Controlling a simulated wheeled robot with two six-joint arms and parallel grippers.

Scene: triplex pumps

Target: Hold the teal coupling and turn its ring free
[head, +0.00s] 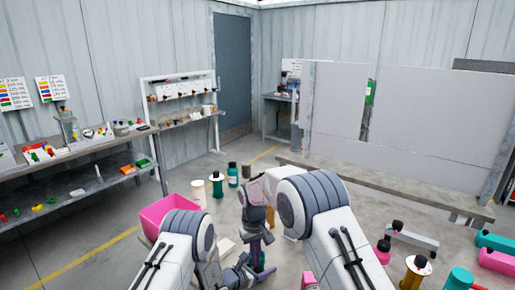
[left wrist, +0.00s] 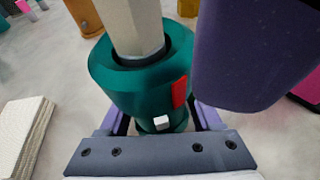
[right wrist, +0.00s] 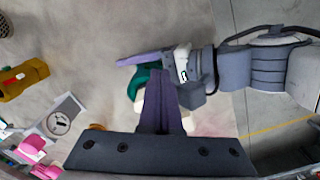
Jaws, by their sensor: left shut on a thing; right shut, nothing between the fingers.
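The teal coupling (left wrist: 125,82) fills the middle of the left wrist view. It is a thick teal cylinder with a red mark and a small white block on its side. A pale faceted shaft (left wrist: 138,25) stands in its open top. My left gripper (head: 240,274) is shut on the coupling, its purple fingers on either side. My right gripper (right wrist: 165,90) is shut and empty; its dark purple finger (left wrist: 250,50) stands close beside the coupling. I cannot tell whether they touch. In the right wrist view the coupling (right wrist: 141,78) is partly hidden behind my fingers.
A pink bin (head: 168,212) stands on the floor at left. Several bottles and cylinders, one green (head: 217,187), stand beyond my arms. More coloured parts, including a teal one (head: 459,279), lie at lower right. Workbench shelves (head: 75,190) line the left wall.

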